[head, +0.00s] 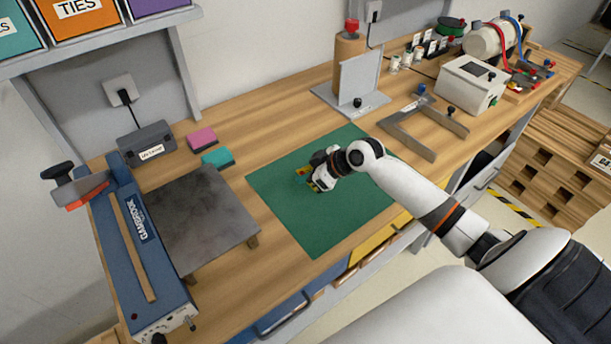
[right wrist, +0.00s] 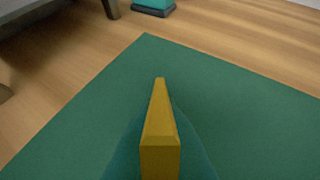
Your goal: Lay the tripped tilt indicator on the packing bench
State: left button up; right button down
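My right gripper (head: 309,180) is low over the green mat (head: 275,191) on the wooden bench (head: 259,131). Its yellow fingers are small in the head view, with a bit of teal by the tips that I cannot make out. In the right wrist view one yellow finger (right wrist: 160,135) stands over the mat (right wrist: 245,120), with a darker teal patch around its base. The other finger is hidden there, so the opening between them does not show. I cannot pick out a tilt indicator in either view. My left gripper is not in view.
A blue sealer (head: 139,249) and a dark grey plate (head: 198,215) lie left of the mat. A pink block (head: 202,139) and a teal block (head: 217,158) sit behind. A grey upright stand (head: 359,82), a grey frame (head: 415,137) and a white box (head: 470,87) are to the right.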

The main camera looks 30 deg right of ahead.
jog(key=shift+f, duration=0.2)
jog(key=c, duration=1)
grip_release()
notch_tip(320, 180, up, 7)
jog(key=w+a+p, duration=0.2)
jog(key=w+p, duration=0.1)
jog(key=p, duration=0.2)
jog(key=shift+f, duration=0.15)
jog(key=shift+s, duration=0.15)
dwell(0.4)
